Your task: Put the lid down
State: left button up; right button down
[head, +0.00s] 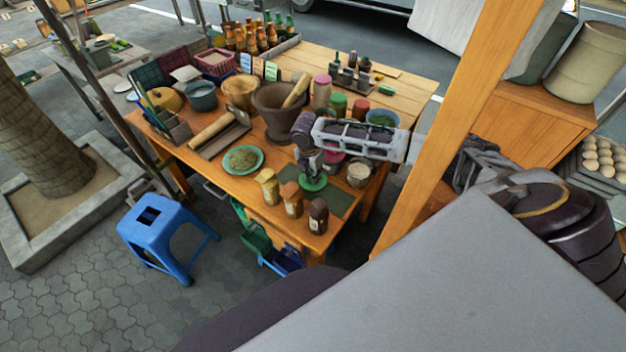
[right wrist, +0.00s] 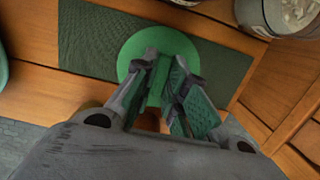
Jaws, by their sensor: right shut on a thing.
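The lid is a round green disc (head: 313,184) with an upright grip, over the dark green mat (head: 339,203) at the table's front. My right gripper (head: 309,168) points down and is shut on the lid's grip. In the right wrist view the green lid (right wrist: 135,48) lies between and beyond the fingertips (right wrist: 160,78), with the mat (right wrist: 85,40) beneath it. I cannot tell whether the lid touches the mat or hangs just above it. My left gripper is not in view.
Three spice jars (head: 293,199) stand in front of the mat. A green plate (head: 243,160) is to the left, and the clay mortar (head: 278,108) stands behind. A glass container (head: 358,174) is right of the lid. A wooden post (head: 440,130) rises at the right.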

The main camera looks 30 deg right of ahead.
jog(key=shift+f, duration=1.75)
jog(key=shift+f, duration=0.1)
jog(key=c, duration=1.5)
grip_release()
jog(key=shift+o, duration=0.2)
jog(key=r, duration=0.3)
jog(key=a+r, duration=0.1)
jog(key=r, duration=0.7)
jog(key=shift+s+a+r, duration=0.25)
jog(key=shift+s+a, duration=0.1)
jog(key=shift+r, duration=0.35)
jog(key=shift+d, duration=0.1)
